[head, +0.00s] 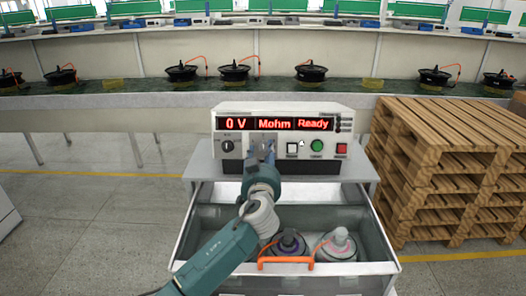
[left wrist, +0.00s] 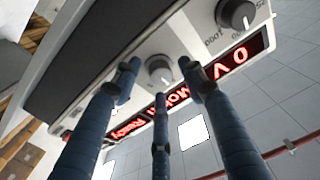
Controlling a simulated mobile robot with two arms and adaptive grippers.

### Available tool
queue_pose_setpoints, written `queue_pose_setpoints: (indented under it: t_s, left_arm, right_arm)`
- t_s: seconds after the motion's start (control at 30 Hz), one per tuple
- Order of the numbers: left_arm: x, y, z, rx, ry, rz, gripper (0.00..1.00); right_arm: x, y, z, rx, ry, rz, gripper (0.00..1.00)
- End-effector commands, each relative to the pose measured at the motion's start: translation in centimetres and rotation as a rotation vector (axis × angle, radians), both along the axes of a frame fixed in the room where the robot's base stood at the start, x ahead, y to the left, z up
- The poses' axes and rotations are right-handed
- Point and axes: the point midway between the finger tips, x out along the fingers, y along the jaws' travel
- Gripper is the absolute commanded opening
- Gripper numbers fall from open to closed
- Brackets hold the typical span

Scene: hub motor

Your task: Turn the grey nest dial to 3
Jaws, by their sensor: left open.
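The test device (head: 284,118) is a white box with a red display reading "0 V", "Mohm" and "Ready". A grey dial (left wrist: 160,70) with a white pointer mark sits on its front panel; its number marks cannot be read. In the head view my arm mostly hides this dial. My left gripper (head: 262,154) is at the panel in front of it. In the left wrist view its fingers (left wrist: 161,88) are spread around the grey dial; I cannot tell whether they touch it. My right gripper is not in view.
A darker dial (head: 227,146) is left of the grey one. White, green (head: 316,146) and red buttons are to the right. Below, an open drawer (head: 381,268) with an orange handle holds two rounded parts. Stacked wooden pallets (head: 440,165) stand to the right.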

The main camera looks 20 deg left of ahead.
Motion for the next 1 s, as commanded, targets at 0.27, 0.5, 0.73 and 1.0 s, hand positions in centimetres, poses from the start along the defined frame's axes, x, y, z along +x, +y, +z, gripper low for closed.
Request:
queue_pose_setpoints:
  t_s: [0.27, 0.5, 0.73, 1.0]
  left_arm:
    - [0.4, 0.1, 0.0, -0.001, 0.0, -0.001, 0.42]
    - [0.4, 0.1, 0.0, 0.0, 0.0, 0.0, 0.08]
    - [0.4, 0.1, -0.1, 0.004, 0.002, -0.001, 0.0]
    - [0.3, 0.3, -0.1, 0.077, 0.025, -0.019, 0.0]
  right_arm:
    - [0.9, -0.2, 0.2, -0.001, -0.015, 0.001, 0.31]
    - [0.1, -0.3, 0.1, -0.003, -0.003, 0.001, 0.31]
    - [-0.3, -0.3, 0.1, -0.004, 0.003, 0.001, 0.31]
    - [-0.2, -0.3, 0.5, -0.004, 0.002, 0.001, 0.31]
